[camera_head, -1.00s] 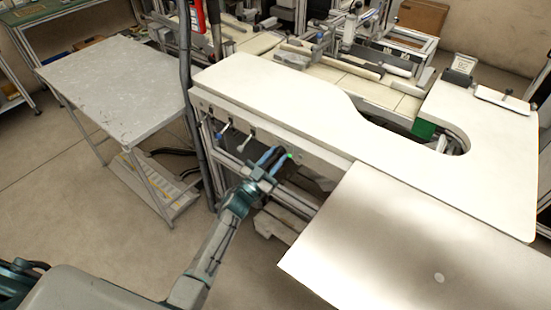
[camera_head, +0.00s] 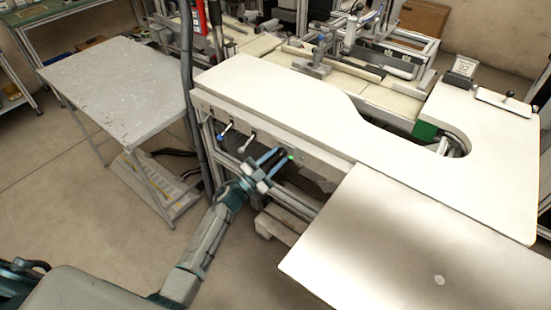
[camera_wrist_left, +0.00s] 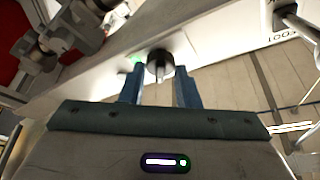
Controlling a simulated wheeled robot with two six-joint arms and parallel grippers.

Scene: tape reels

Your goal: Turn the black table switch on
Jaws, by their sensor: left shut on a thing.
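The black table switch (camera_wrist_left: 160,66) is a round dark knob on the front edge of the white worktable (camera_head: 290,95). In the left wrist view it sits between the two blue fingertips of my left gripper (camera_wrist_left: 159,82). The gripper is shut on the switch. My right gripper is not in view.
Two lever handles (camera_head: 224,134) (camera_head: 247,143) hang from the same table edge, left of my gripper. A pale panel (camera_head: 390,245) juts out at the right. A grey side table (camera_head: 115,85) stands at the left. The floor between is mostly clear.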

